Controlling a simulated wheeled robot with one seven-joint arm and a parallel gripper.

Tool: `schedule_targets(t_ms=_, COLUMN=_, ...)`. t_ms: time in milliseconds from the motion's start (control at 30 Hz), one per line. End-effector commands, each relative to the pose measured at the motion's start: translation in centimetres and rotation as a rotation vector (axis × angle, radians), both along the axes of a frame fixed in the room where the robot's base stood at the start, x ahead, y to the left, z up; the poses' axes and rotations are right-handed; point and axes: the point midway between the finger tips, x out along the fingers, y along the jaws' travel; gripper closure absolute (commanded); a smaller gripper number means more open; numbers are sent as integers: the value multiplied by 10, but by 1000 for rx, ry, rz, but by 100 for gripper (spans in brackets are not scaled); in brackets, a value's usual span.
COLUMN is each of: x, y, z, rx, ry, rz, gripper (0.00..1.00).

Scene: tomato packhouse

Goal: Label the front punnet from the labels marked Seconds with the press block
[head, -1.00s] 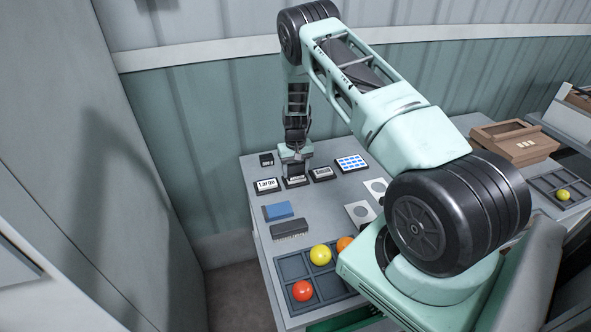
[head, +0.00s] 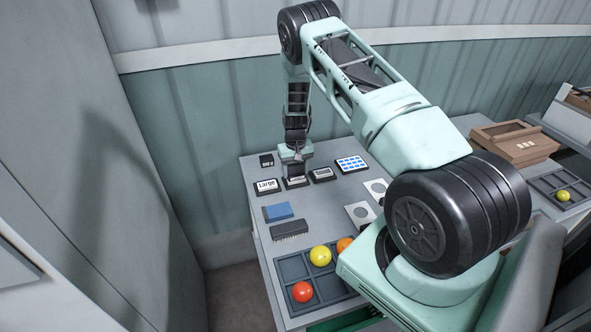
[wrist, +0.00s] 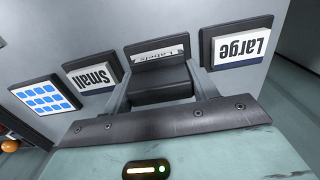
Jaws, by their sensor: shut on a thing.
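My gripper (head: 295,158) points down over the middle pad of a row of label pads. In the wrist view, my gripper (wrist: 160,88) is shut on a dark block (wrist: 160,82), which I take as the press block. The block is at the middle pad (wrist: 158,52), whose strip reads "Labels"; whether they touch is unclear. The Large pad (wrist: 240,45) and Small pad (wrist: 91,78) lie either side; they also show in the head view, Large (head: 266,186) and Small (head: 322,174). I see no readable word Seconds. A grey compartment tray (head: 291,269) holds tomatoes; I cannot tell which thing is the front punnet.
A blue-patterned sheet (head: 351,164) lies right of the pads. A blue block (head: 278,211) and a dark ridged block (head: 289,230) lie nearer. Pale cards with grey discs (head: 361,213) sit by my arm. A brown box (head: 516,143) and another tray (head: 545,188) stand at right.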

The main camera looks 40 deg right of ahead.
Motion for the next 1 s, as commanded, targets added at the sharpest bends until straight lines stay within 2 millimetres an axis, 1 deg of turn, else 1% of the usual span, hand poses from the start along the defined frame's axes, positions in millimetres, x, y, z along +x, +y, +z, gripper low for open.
schedule_targets(t_ms=33, x=1, y=0, z=7, rx=-1, ry=-3, rz=0, gripper=58)
schedule_targets(t_ms=100, x=1, y=-1, z=13, rx=-1, ry=-3, rz=0, gripper=58)
schedule_targets(t_ms=733, x=2, y=-1, z=62, rx=-2, ry=-5, rz=0, gripper=58)
schedule_targets(t_ms=833, x=2, y=-1, z=66, rx=-2, ry=-5, rz=0, gripper=58)
schedule_targets(t_ms=1000, x=1, y=-1, z=66, rx=-2, ry=-4, rz=0, gripper=58)
